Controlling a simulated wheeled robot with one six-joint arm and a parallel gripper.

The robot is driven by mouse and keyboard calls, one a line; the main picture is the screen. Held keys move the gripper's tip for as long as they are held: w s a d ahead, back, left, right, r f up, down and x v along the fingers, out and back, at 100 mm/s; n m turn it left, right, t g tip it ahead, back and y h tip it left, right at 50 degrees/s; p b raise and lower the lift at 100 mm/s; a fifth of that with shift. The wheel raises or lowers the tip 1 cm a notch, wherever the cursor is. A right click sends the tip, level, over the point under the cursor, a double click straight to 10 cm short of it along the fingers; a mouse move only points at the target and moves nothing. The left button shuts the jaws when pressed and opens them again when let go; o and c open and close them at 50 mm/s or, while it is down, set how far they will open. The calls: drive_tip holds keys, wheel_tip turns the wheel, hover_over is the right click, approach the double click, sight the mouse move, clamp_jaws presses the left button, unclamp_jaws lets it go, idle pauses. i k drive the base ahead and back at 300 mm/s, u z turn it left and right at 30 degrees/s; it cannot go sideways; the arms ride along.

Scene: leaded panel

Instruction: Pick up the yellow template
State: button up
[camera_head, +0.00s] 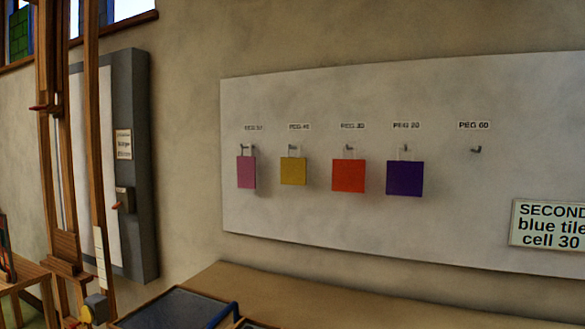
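The yellow template (293,171) is a flat yellow square. It hangs by a thin loop from a peg on a pale wall board (400,220), under a small label that looks like "PEG 40". A pink template (246,172) hangs to its left. A red template (348,175) and a purple template (405,178) hang to its right. Clear gaps separate the templates. My gripper does not show in the head view.
The peg (476,149) labelled "PEG 60" is empty. A sign (550,225) mentions a blue tile and cell 30. A wooden bench (290,300) runs below the board, with a dark tray (175,308) on it. A wooden easel (95,150) and a grey cabinet (142,170) stand left.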

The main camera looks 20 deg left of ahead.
sight(294, 170)
drive_tip(key=u, duration=2.65)
drive_tip(key=i, duration=1.95)
drive_tip(key=z, duration=2.75)
drive_tip(key=i, duration=0.5)
drive_tip(key=u, duration=0.1)
